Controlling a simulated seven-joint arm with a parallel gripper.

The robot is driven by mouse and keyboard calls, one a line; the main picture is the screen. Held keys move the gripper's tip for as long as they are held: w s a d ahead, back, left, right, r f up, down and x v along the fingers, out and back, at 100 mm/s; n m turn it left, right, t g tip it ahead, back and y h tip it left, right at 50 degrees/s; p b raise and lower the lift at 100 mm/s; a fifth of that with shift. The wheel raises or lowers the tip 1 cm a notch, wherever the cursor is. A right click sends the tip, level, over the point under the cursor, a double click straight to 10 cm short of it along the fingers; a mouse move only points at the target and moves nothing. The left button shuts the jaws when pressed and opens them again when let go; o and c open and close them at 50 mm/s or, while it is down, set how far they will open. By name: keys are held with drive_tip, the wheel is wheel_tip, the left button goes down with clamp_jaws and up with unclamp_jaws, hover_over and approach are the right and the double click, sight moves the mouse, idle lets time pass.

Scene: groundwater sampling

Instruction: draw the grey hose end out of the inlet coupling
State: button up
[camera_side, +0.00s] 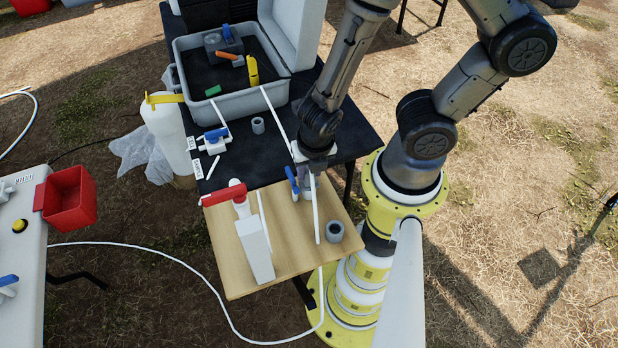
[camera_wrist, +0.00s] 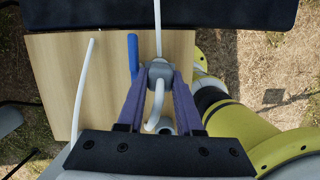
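The grey coupling (camera_wrist: 158,71) is part of a valve with a blue lever (camera_wrist: 133,55), set on the wooden board. The lever also shows in the side view (camera_side: 292,182). A pale grey hose (camera_wrist: 153,115) runs from the near side of the coupling and bends down; it hangs in the side view (camera_side: 315,212). Its end appears to be seated in the coupling. My gripper (camera_wrist: 159,80) points down with its two purple fingers apart, one on each side of coupling and hose. It also shows in the side view (camera_side: 313,172). Finger contact cannot be made out.
A white hose (camera_wrist: 157,25) reaches the coupling's far side. A grey case (camera_side: 224,107) stands behind on the dark table.

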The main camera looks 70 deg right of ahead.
clamp_jaws()
drive_tip(key=shift+r, duration=0.15)
drive_tip(key=shift+r, duration=2.8)
